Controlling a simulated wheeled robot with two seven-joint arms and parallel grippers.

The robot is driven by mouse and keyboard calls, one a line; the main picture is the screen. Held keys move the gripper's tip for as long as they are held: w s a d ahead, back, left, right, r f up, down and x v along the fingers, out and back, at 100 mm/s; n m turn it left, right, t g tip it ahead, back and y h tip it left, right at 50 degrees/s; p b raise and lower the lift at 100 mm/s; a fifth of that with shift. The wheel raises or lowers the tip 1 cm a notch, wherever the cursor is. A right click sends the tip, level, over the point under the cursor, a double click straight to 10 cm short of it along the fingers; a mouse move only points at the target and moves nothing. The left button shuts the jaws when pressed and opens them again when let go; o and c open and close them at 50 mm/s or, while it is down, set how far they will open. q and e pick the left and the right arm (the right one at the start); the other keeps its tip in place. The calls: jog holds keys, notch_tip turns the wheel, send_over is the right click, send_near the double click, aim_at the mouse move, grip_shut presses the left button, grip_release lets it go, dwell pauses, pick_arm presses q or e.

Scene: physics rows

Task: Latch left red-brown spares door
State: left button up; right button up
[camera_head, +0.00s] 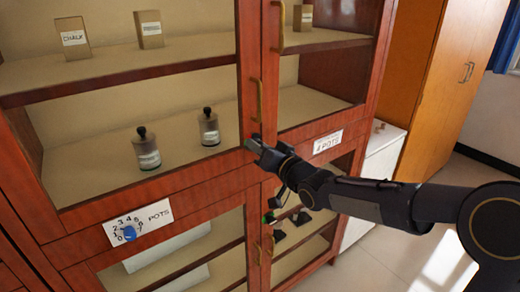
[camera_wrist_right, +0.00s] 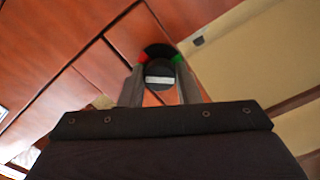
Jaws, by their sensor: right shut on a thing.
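The red-brown cabinet's upper left door (camera_head: 250,45) has a glass pane and a brass handle (camera_head: 257,100). It looks in line with the frame, but I cannot tell whether it is fully closed. My right gripper (camera_head: 254,146) is at the lower inner corner of this door, by the middle seam. In the right wrist view its two fingers (camera_wrist_right: 160,88) are shut on a dark round latch knob (camera_wrist_right: 158,74) with a pale bar across it. A red mark shows at the knob's left and a green one at its right. The gripper hides the knob in the head view. My left gripper is out of view.
Bottles (camera_head: 146,148) and boxes (camera_head: 73,38) stand on shelves behind the glass. Lower glazed doors have a dark latch (camera_head: 268,217). A white unit (camera_head: 378,165) and open floor lie right.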

jog(key=m+b, duration=0.4)
jog(key=m, duration=0.6)
jog(key=shift+f, duration=0.15)
jog(key=shift+b, duration=0.3)
jog(key=o, duration=1)
jog(key=shift+c, duration=0.2)
jog(key=b+v, duration=0.1)
jog(key=v, duration=0.7)
